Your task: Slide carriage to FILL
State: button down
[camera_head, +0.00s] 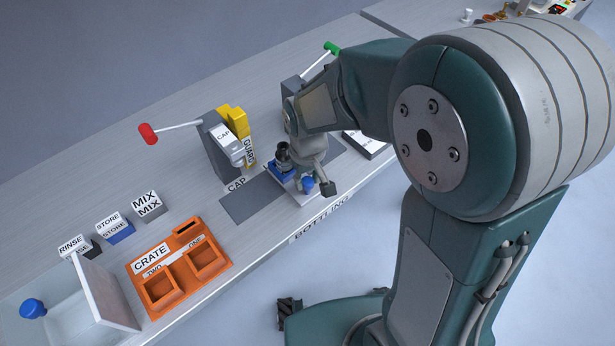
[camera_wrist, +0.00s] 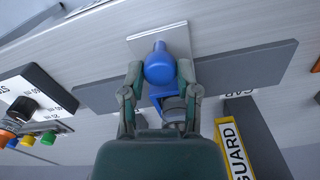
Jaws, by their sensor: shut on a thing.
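The carriage is a pale plate (camera_head: 300,196) with a blue holder (camera_head: 279,168) and a round blue knob (camera_head: 307,185). A dark grey vessel (camera_head: 283,154) stands in the holder. The carriage sits on a dark grey track (camera_head: 250,199), right of the CAP label. My gripper (camera_wrist: 160,85) is shut, with its fingers on both sides of the blue knob (camera_wrist: 158,68). The vessel (camera_wrist: 174,108) shows between the fingers and my wrist. I see no FILL label. My arm hides part of the station with the green-tipped lever (camera_head: 331,48).
The CAP station (camera_head: 222,150) with a red-tipped lever (camera_head: 149,133) and yellow GUARD (camera_head: 236,122) stands behind the track at left. An orange crate (camera_head: 215,271), MIX, STORE and RINSE blocks and a basin (camera_head: 60,312) lie farther left. A dial panel (camera_wrist: 30,105) shows in the wrist view.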

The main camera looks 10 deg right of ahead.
jog(key=shift+d, duration=0.1)
jog(key=w+d, duration=0.2)
jog(key=d, duration=0.1)
jog(key=w+d, duration=0.2)
jog(key=d, duration=0.1)
jog(key=w+d, duration=0.2)
jog(key=d, duration=0.1)
jog(key=shift+w+d, duration=0.15)
jog(key=shift+w, duration=0.05)
jog(key=c, duration=0.5)
grip_release()
jog(key=shift+o, duration=0.8)
jog(key=shift+d, duration=0.15)
jog(key=shift+r, duration=0.3)
notch_tip(320, 180, up, 11)
jog(key=shift+r, duration=0.15)
